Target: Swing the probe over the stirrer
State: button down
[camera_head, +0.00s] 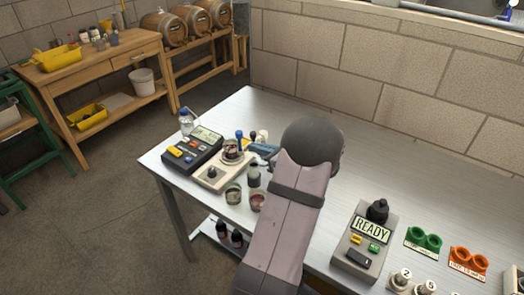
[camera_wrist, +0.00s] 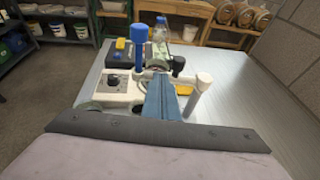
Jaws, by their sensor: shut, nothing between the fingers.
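In the wrist view the probe (camera_wrist: 139,42) stands at the stirrer's far right, on a white arm from a pale post (camera_wrist: 200,92) with a black knob (camera_wrist: 178,66). The stirrer (camera_wrist: 108,90) shows its dial there. I cannot tell whether the probe tip is over the beaker. My gripper (camera_wrist: 159,80) has blue fingers, shut and empty, pointing between probe and post; touching cannot be told. My arm hides part of it in the head view.
A dark meter (camera_head: 192,150) stands left of the stirrer. A device reading READY (camera_head: 365,240) and green rings (camera_head: 424,240) are right. The table's back right is clear.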

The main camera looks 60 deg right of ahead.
jog(key=w+m+h+b, duration=0.2)
jog(key=w+h+b, duration=0.1)
jog(key=w+b, duration=0.3)
jog(key=shift+w+d+m+g+b, duration=0.15)
jog(key=shift+w+m+g+b, duration=0.25)
jog(key=shift+b, duration=0.2)
dwell(0.4)
jog(key=shift+s+r, duration=0.1)
jog(key=s+a+r+b, duration=0.1)
jog(key=s+a+r, duration=0.3)
jog(key=s+a, duration=0.4)
jog(key=shift+a, duration=1.25)
jog(key=shift+r, duration=0.1)
